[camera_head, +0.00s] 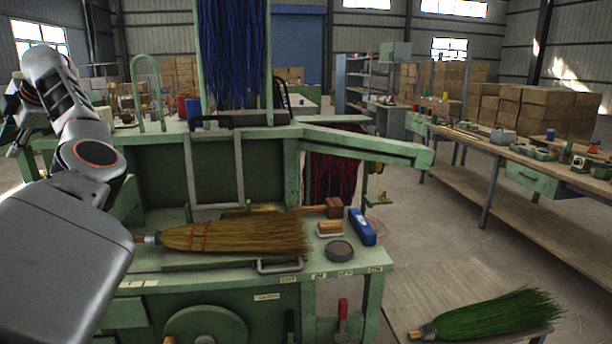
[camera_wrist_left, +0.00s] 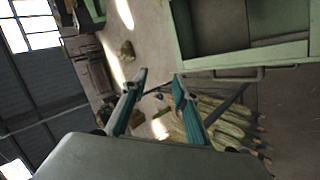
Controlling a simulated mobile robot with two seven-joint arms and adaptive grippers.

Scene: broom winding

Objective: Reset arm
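My left arm rises at the left edge of the head view, with its gripper (camera_head: 18,115) raised at the far left, partly cut off. In the left wrist view the two teal fingers of my left gripper (camera_wrist_left: 160,76) stand apart with nothing visible between them. It is away from the straw broom (camera_head: 235,237), which lies on the green machine's work surface (camera_head: 180,283). My arm link covers the area left of the broom, at its handle end. My right gripper is in neither view.
A green broom (camera_head: 495,312) lies on a low stand at the lower right. A blue box (camera_head: 362,227), a round dark tin (camera_head: 339,251) and a wooden block lie right of the straw broom. A long workbench (camera_head: 540,178) runs along the right. Floor between is clear.

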